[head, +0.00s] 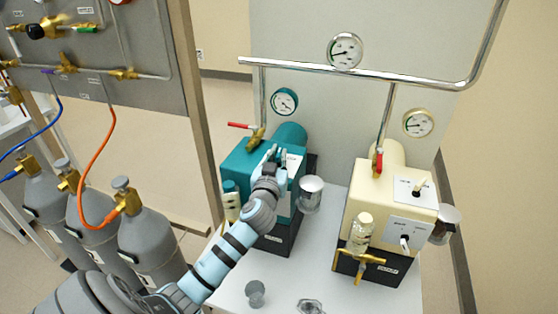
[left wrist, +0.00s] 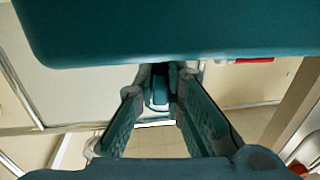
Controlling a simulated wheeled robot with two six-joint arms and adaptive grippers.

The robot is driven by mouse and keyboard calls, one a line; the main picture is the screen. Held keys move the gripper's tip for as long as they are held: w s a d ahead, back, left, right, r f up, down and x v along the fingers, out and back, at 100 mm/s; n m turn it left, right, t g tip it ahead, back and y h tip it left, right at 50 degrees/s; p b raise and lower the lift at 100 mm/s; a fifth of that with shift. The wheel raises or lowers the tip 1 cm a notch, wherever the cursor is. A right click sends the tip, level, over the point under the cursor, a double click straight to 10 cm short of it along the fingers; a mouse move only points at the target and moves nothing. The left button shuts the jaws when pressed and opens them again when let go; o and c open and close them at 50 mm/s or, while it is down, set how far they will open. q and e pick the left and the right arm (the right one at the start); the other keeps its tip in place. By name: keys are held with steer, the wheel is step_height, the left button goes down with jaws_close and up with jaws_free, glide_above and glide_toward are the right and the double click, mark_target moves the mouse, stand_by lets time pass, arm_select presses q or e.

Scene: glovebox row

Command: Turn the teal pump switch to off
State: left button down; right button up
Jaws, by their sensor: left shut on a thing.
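The teal pump (head: 240,168) stands on the white bench, with a white label plate (head: 293,164) on its top. My left gripper (head: 274,157) reaches over the top of this pump, its fingertips beside the plate. The teal pump switch is hidden behind the fingers in the head view, so its position cannot be read. In the left wrist view the fingers (left wrist: 162,92) come together on a small part below the teal pump body (left wrist: 180,28). The left gripper is shut on that part, which looks like the switch. My right gripper is not in view.
A cream pump (head: 368,200) with its own switches stands to the right. A red-handled valve (head: 240,125) and a gauge (head: 284,101) rise behind the teal pump. A glass jar (head: 310,194) sits at its right side. Grey gas cylinders (head: 150,240) stand at left.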

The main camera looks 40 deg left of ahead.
arm_select(q)
steer(key=n+g+y+b, duration=0.2)
steer(key=y+b, duration=0.1)
steer(key=n+g+y+b, duration=0.1)
steer(key=shift+f, duration=0.3)
steer(key=shift+r+n+g+y+b, duration=0.2)
steer(key=shift+n+g+y+b, duration=0.55)
steer(key=shift+b, duration=0.3)
steer(key=c, duration=1.7)
jaws_free()
steer(key=shift+d, duration=0.1)
steer(key=v, duration=0.7)
steer(key=shift+s+d, duration=0.1)
